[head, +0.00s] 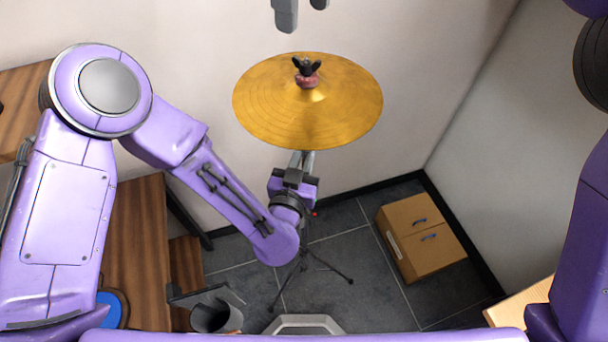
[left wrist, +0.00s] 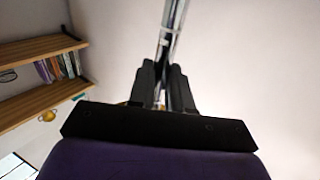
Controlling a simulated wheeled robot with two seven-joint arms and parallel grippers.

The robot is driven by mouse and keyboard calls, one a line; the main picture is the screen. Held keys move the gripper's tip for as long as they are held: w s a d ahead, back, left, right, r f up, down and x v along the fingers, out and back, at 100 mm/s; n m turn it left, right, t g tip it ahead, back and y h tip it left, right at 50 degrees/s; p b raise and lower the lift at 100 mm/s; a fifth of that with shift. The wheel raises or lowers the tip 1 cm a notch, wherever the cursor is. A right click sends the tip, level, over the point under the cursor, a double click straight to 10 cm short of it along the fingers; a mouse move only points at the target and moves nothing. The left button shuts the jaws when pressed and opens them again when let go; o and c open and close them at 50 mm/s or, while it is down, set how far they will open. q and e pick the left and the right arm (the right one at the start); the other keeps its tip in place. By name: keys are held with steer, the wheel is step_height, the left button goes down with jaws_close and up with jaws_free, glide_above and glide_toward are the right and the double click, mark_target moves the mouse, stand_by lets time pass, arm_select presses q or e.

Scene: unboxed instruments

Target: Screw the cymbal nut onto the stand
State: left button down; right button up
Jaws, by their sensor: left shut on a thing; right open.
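A round gold cymbal (head: 265,105) sits level on the stand (head: 308,162). The black wing-shaped cymbal nut (head: 307,66) is at the stand's top, above a reddish felt (head: 308,81) at the cymbal's centre. From here I cannot tell how far down the thread it sits. My left gripper (head: 297,173) is shut on the stand's pole just below the cymbal. In the left wrist view the pole (left wrist: 172,35) runs up between the two black fingers. My right gripper (head: 303,14) is open and empty at the top edge, above and behind the nut in the picture.
A wooden desk (head: 140,240) is at the left, behind my left arm. A bookshelf (left wrist: 40,50) shows in the left wrist view. Walls close the back and right.

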mark_target(305, 67)
steer(key=n, duration=1.9)
step_height(305, 67, down, 8)
steer(key=shift+w, duration=0.1)
